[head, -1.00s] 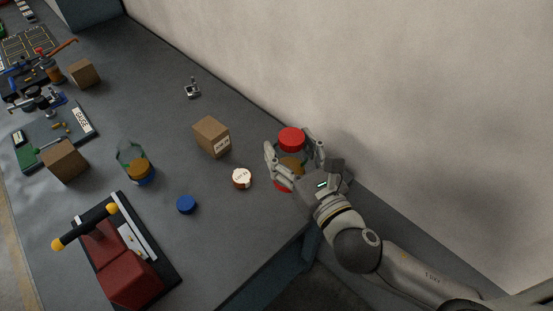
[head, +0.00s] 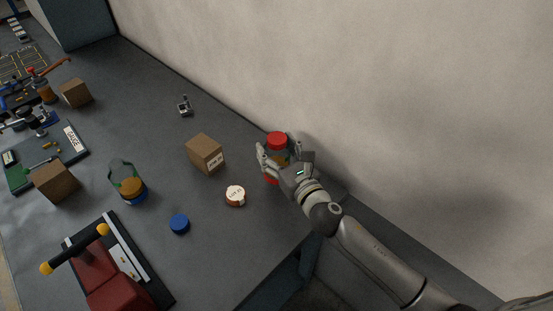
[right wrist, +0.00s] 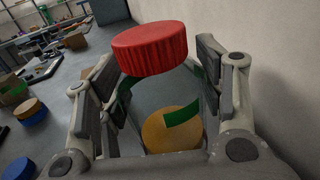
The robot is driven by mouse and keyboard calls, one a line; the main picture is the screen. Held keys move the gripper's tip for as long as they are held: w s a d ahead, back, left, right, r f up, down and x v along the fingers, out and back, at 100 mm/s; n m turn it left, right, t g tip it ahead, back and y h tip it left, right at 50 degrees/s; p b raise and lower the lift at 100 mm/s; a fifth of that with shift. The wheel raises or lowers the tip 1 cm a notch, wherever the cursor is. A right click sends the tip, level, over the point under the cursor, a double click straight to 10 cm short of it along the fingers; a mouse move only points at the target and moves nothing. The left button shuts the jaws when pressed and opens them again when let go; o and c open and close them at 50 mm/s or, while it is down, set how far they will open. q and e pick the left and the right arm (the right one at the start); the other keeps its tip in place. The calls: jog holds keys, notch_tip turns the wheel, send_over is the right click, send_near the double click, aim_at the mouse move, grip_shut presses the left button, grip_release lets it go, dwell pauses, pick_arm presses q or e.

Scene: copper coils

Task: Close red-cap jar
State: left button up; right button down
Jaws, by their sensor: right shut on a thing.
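The red-cap jar is clear with green marks and an orange-brown content. Its red cap (head: 277,139) sits at its top, and red also shows at its base. It stands at the bench's right end near the wall. My right gripper (head: 277,163) has its fingers on either side of the jar body, shut on it. In the right wrist view the red cap (right wrist: 150,48) is above the fingers, and the orange-brown disc (right wrist: 172,128) shows lower between them. I cannot tell whether the cap is fully seated or whether the base touches the bench. My left gripper is out of view.
A cardboard box (head: 204,154), a round white-topped piece (head: 235,195), a blue cap (head: 179,223) and a blue-based jar (head: 130,188) stand left of the gripper. A red press-like device (head: 100,275) is at the lower left. The wall (head: 400,120) is close behind.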

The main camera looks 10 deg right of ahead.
jog(key=shift+w+f, duration=0.1)
jog(key=shift+w, duration=0.05)
jog(key=shift+f, duration=0.15)
jog(key=shift+w+f+b, duration=0.15)
jog(key=shift+f+b, duration=0.1)
jog(key=shift+f, duration=0.6)
jog(key=shift+w+f+b, duration=0.1)
jog(key=shift+f+b, duration=0.1)
jog(key=shift+f, duration=0.65)
jog(key=shift+f, duration=0.1)
jog(key=shift+f, duration=0.15)
jog(key=shift+c, duration=1.9)
grip_release()
